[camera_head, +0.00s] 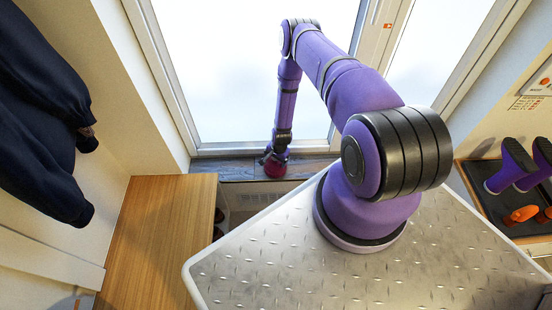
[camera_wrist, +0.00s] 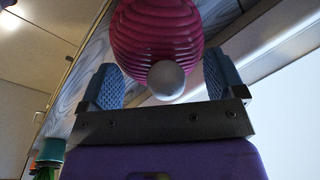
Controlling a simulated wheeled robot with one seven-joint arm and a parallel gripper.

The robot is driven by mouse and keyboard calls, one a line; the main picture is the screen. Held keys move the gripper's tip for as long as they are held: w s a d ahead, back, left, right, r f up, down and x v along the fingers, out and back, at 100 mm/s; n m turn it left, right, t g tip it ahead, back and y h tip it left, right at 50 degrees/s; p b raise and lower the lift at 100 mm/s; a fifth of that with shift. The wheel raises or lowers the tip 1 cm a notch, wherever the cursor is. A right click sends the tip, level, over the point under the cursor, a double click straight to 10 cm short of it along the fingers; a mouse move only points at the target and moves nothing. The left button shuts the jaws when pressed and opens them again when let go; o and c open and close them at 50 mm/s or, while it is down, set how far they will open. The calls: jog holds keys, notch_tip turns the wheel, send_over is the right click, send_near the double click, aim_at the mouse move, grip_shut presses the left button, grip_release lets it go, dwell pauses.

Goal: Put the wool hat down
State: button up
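The wool hat (camera_wrist: 157,35) is magenta and ribbed, with a grey pompom (camera_wrist: 166,79). In the wrist view it lies at the far ends of my gripper's two blue fingers (camera_wrist: 163,75), with the pompom between them. The fingers are wide apart, with gaps beside the pompom. Whether they touch the hat's sides is unclear. In the head view my gripper (camera_head: 273,160) points down at the dark ledge below the window. The small hat (camera_head: 275,170) shows just under it, close to the ledge (camera_head: 237,169); contact with the ledge cannot be told.
A wooden bench top (camera_head: 160,240) is at the left, with dark jackets (camera_head: 40,120) hanging above it. A tray (camera_head: 480,195) with purple boots (camera_head: 515,163) and orange shoes (camera_head: 521,215) is at the right. The ledge left of the hat looks clear.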

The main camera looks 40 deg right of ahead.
jog(key=shift+r, duration=0.1)
jog(key=w+r+n, duration=0.2)
jog(key=w+r, duration=0.1)
jog(key=r, duration=1.3)
jog(key=w+r+n, duration=0.1)
jog(key=w+r, duration=0.2)
jog(key=r, duration=1.3)
jog(key=s+a+r+n+t, duration=0.1)
jog(key=a+r+n, duration=0.1)
jog(key=r, duration=1.1)
jog(key=a+r+n+t, duration=0.1)
jog(key=a+r+n, duration=0.1)
jog(key=r, duration=1)
jog(key=s+a+r+n+h, duration=0.1)
jog(key=s+a+r+n, duration=0.15)
jog(key=s+r, duration=0.5)
jog(key=s+a+r+n, duration=0.1)
jog(key=s+a+r, duration=0.3)
jog(key=r, duration=0.7)
jog(key=s+a+r+n+t, duration=0.1)
jog(key=s+r, duration=0.2)
jog(key=s, duration=0.7)
jog(key=s+a+r+n, duration=0.2)
jog(key=s+r, duration=0.2)
jog(key=s, duration=0.6)
jog(key=shift+s+r+t, duration=0.15)
jog(key=shift+r+t, duration=0.15)
jog(key=shift+t, duration=0.1)
